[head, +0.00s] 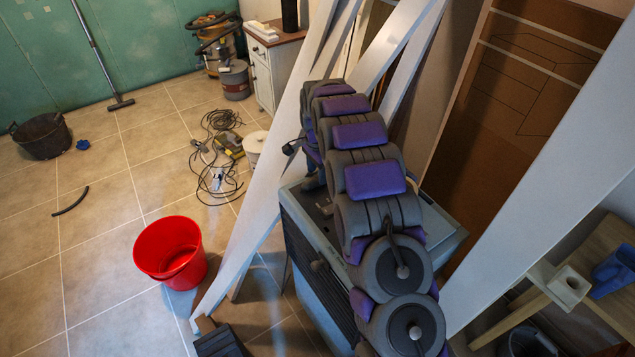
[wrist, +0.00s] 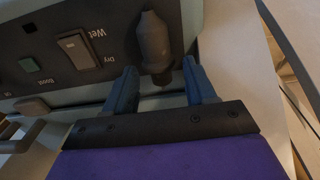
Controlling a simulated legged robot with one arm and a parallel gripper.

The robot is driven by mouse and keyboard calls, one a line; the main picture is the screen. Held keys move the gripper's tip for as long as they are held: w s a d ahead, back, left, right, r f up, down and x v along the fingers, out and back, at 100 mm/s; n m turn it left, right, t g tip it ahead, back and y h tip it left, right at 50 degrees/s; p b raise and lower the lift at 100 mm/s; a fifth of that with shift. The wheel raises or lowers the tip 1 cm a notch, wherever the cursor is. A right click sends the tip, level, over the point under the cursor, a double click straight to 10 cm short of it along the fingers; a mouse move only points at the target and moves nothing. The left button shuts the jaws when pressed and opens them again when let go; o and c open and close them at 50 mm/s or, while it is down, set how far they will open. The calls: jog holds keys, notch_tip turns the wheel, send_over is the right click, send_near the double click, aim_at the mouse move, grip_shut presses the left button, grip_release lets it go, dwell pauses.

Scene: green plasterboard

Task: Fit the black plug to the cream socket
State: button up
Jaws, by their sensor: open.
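In the wrist view, a dark plug-shaped piece (wrist: 154,42) stands against the machine's grey panel; it appears to be the black plug. My gripper (wrist: 159,66) is open, with one blue finger on either side of its lower end. I cannot tell whether either finger touches it. In the head view, my purple and grey arm reaches over the machine, and its far end is mostly hidden. A cream block with a round hole (head: 568,284), possibly the cream socket, sits on the wooden stand at the lower right.
The machine (head: 320,255) has a switch (wrist: 76,52) and a green button (wrist: 27,64). White boards (head: 250,190) lean beside it. A red bucket (head: 170,253), coiled cables (head: 215,160) and a dark tub (head: 42,136) stand on the tiles.

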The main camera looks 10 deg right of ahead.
notch_tip(320, 180, down, 3)
jog(key=shift+r, duration=0.2)
jog(key=shift+c, duration=0.2)
jog(key=c, duration=0.8)
jog(key=shift+r, duration=0.15)
